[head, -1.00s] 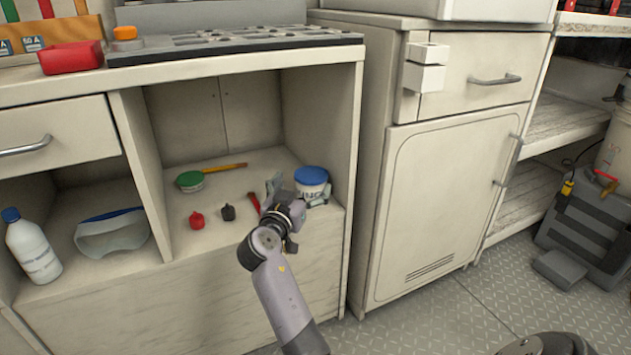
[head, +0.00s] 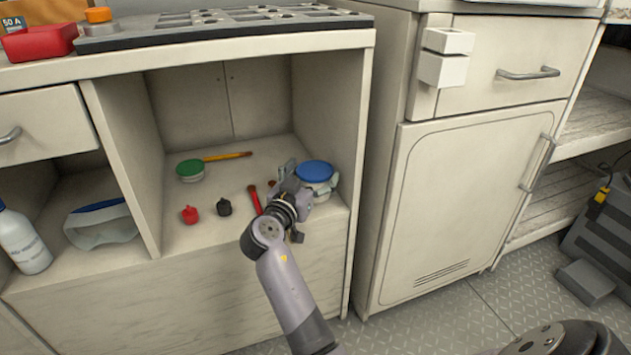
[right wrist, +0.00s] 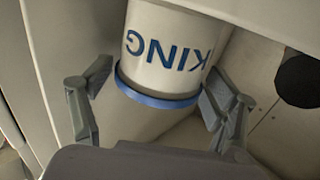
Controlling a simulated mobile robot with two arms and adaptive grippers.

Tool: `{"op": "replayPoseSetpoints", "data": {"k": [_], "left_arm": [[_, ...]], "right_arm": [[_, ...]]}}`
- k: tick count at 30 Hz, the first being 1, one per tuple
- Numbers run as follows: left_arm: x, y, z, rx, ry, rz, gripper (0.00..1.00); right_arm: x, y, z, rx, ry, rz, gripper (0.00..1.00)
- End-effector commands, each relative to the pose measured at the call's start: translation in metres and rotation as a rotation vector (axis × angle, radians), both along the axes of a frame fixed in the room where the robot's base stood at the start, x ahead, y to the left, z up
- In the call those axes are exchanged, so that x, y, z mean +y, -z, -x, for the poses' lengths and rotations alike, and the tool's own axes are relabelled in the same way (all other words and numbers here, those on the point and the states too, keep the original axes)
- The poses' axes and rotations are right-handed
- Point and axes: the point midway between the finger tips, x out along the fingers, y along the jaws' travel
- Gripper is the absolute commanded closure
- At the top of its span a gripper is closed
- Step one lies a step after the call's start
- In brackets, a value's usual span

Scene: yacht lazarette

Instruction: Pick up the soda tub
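The soda tub (head: 314,173) is a white tub with a blue lid. It stands upright at the right side of the open cabinet shelf in the head view. In the right wrist view the tub (right wrist: 168,50) appears inverted, with blue letters "KING" and its blue lid rim low in the picture. My right gripper (head: 308,180) is at the tub, one finger on either side. In the right wrist view the gripper (right wrist: 158,97) is open, with a gap on the left and the right finger close to the tub. My left gripper is out of view.
On the shelf are a green-lidded tub (head: 190,170), a brush (head: 228,156), a red item (head: 190,214), a black item (head: 224,207) and a red-handled tool (head: 255,200). The cabinet's right wall (head: 352,150) is close beside the soda tub.

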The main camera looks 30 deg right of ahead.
Motion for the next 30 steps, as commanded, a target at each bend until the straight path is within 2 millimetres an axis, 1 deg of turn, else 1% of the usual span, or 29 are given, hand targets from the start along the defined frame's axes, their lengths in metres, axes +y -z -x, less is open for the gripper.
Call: {"op": "replayPoseSetpoints", "data": {"k": [1,2,19,30], "left_arm": [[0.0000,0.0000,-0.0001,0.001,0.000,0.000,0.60],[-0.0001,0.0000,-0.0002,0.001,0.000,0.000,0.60],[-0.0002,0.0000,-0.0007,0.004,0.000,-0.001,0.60],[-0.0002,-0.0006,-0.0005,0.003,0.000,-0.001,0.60]], "right_arm": [[-0.0002,-0.0001,0.0000,0.000,0.000,0.000,0.26],[-0.0002,-0.0001,0.0000,0.000,0.000,0.000,0.28],[-0.0004,-0.0004,0.0000,-0.001,0.000,0.001,0.66],[-0.0022,-0.0031,-0.0006,-0.003,0.000,0.003,0.67]]}}
